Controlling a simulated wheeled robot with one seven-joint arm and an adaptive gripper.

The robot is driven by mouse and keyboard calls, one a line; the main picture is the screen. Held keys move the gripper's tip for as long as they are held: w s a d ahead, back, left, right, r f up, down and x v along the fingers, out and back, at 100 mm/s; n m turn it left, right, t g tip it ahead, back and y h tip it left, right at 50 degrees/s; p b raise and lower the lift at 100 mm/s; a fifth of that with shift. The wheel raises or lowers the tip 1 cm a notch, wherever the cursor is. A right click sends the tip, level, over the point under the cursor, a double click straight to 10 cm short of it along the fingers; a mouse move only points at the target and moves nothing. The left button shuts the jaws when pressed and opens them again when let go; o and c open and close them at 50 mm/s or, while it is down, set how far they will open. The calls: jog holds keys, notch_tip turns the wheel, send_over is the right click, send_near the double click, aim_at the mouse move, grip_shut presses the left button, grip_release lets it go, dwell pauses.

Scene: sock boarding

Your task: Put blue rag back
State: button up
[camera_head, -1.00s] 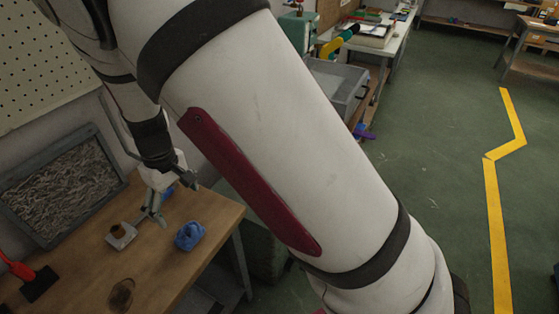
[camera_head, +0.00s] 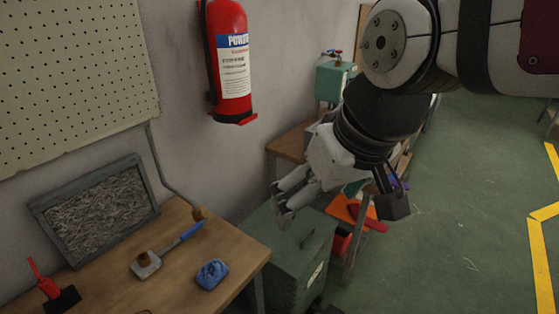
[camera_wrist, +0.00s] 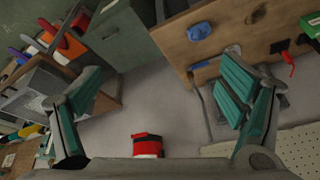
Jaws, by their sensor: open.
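The blue rag (camera_head: 211,273) lies crumpled on the wooden bench near its right front corner. It also shows at the top of the wrist view (camera_wrist: 200,31). My gripper (camera_head: 282,203) is held in the air to the right of the bench, above the green-grey cabinet, clear of the rag. In the wrist view, the two fingers (camera_wrist: 160,75) are spread wide with nothing between them.
The bench (camera_head: 118,290) also holds a blue-handled tool (camera_head: 180,242), a small grey block (camera_head: 145,264), a red-handled tool (camera_head: 48,287) and a framed grey panel (camera_head: 96,212). A fire extinguisher (camera_head: 231,65) hangs on the wall. The green-grey cabinet (camera_head: 290,258) stands beside the bench.

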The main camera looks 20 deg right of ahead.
jog(key=shift+m+t+h, duration=0.3)
jog(key=shift+m+h, duration=0.2)
jog(key=s, duration=0.1)
jog(key=s+d, duration=0.2)
jog(key=shift+s+r, duration=0.15)
jog(key=shift+s, duration=0.2)
dwell(0.6)
